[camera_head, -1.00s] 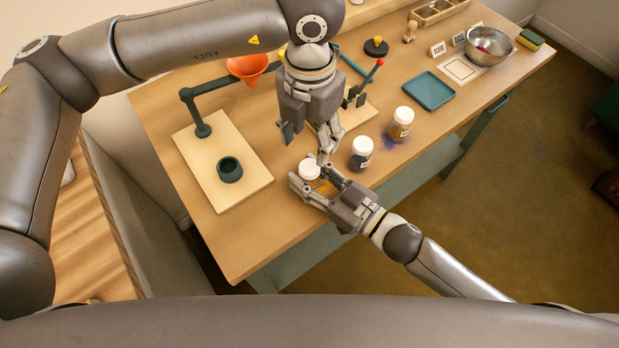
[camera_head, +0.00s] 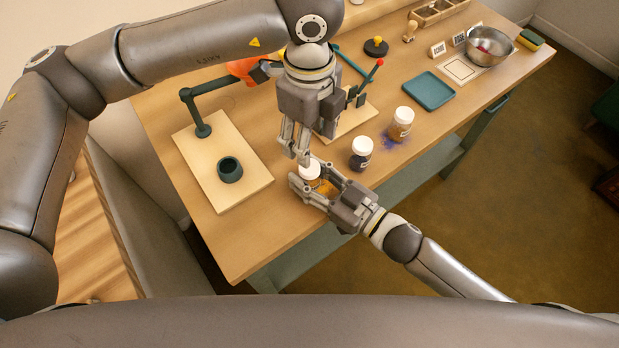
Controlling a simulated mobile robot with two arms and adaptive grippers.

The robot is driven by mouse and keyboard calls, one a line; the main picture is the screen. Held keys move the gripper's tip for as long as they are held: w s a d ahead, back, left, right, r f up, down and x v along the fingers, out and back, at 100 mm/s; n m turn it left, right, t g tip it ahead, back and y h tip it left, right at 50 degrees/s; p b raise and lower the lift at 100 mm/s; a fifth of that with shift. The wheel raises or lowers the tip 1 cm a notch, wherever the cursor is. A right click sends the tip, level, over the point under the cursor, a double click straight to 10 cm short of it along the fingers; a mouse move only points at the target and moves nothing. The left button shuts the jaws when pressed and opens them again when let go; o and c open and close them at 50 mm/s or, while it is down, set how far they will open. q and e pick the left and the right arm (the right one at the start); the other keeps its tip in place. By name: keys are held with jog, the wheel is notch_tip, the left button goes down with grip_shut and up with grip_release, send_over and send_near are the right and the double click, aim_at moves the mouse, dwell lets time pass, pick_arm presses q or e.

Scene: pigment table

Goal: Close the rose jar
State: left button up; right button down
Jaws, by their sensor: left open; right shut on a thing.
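My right gripper (camera_head: 318,187) is shut on a small jar with a white top (camera_head: 309,170) near the table's front edge. Orange shows between its fingers; I cannot tell whether that is the jar's contents or powder beside it. The jar's label is hidden, so I cannot confirm it is the rose jar. My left gripper (camera_head: 296,150) is open and points down, its fingertips just above and beside the white top. I cannot tell whether they touch it. Two other white-capped jars stand to the right, one dark blue (camera_head: 361,155) and one brown (camera_head: 400,124).
Blue powder (camera_head: 389,143) lies by the brown jar. A pale board (camera_head: 197,172) with a dark green cup (camera_head: 230,169) and a stand is at left, an orange funnel (camera_head: 240,68) behind. A teal tray (camera_head: 429,90) and metal bowl (camera_head: 488,46) are at right.

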aim_at(309, 179)
pick_arm(q)
jog(key=shift+n, duration=0.6)
jog(key=shift+f, duration=4.05)
jog(key=c, duration=1)
jog(key=shift+m, duration=1.7)
jog(key=shift+c, duration=0.3)
